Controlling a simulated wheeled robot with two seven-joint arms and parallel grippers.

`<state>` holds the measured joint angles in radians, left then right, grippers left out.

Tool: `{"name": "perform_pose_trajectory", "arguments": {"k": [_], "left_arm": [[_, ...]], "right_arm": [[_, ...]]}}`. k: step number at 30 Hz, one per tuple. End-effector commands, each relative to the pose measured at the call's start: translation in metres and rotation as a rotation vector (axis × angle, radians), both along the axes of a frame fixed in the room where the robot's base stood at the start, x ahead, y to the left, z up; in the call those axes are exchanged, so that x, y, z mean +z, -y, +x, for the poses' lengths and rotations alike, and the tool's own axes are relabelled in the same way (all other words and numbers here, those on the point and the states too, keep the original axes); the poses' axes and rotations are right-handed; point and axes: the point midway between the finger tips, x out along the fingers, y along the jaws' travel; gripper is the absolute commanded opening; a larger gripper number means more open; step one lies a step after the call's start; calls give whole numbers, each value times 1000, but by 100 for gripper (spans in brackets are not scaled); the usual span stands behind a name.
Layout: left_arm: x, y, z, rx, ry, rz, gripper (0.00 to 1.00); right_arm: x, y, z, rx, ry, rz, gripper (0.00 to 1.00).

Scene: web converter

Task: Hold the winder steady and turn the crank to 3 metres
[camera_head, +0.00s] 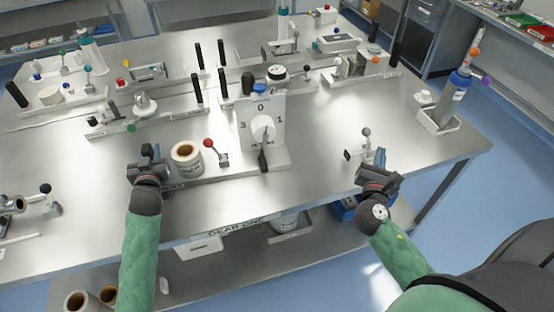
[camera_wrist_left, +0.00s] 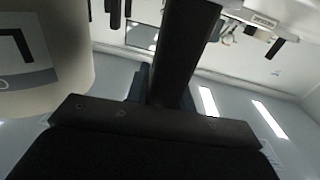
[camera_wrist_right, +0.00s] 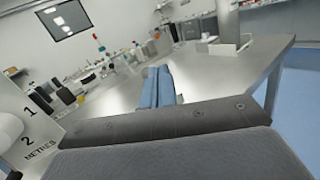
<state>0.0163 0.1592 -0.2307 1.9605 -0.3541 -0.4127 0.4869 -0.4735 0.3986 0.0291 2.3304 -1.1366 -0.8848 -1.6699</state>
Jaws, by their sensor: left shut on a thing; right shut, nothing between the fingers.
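The winder (camera_head: 262,108) has an upright white dial plate with 0 at the top, 1 at the right and 3 at the left. The right wrist view shows its 1, 2 and METRES (camera_wrist_right: 38,150). A white hub (camera_head: 262,126) sits on the dial, and a black crank handle (camera_head: 264,160) shows below it. My left gripper (camera_head: 148,163) is at the base's left end, shut on a dark upright bar (camera_wrist_left: 184,50). My right gripper (camera_head: 379,172) is right of the winder and apart from it. Its fingers (camera_wrist_right: 158,88) are together and empty.
On the winder's base stand a roll (camera_head: 187,158) and a red-knobbed lever (camera_head: 215,150). A small knobbed fixture (camera_head: 366,133) stands just beyond my right gripper. Other bench devices crowd the back and left. Bare table (camera_head: 325,125) lies between the winder and my right gripper.

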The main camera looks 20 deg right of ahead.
Motion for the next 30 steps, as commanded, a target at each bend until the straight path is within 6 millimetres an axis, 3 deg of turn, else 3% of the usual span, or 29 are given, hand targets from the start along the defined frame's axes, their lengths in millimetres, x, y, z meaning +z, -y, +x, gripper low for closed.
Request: {"name": "perform_pose_trajectory", "arguments": {"k": [1,6,15,22,30], "left_arm": [[-11,-2,-1,4,-17,4,0],[-11,-2,-1,4,-17,4,0],[-11,-1,-1,4,-17,4,0],[-11,-1,-1,3,-17,4,0],[-11,-1,-1,3,-17,4,0]], "right_arm": [[5,-6,14,58,20,-24,0],[17,-34,55,276,70,-84,0],[29,-88,110,664,113,-167,0],[31,-126,134,957,100,-229,0],[23,-158,146,1290,31,-294,0]]}}
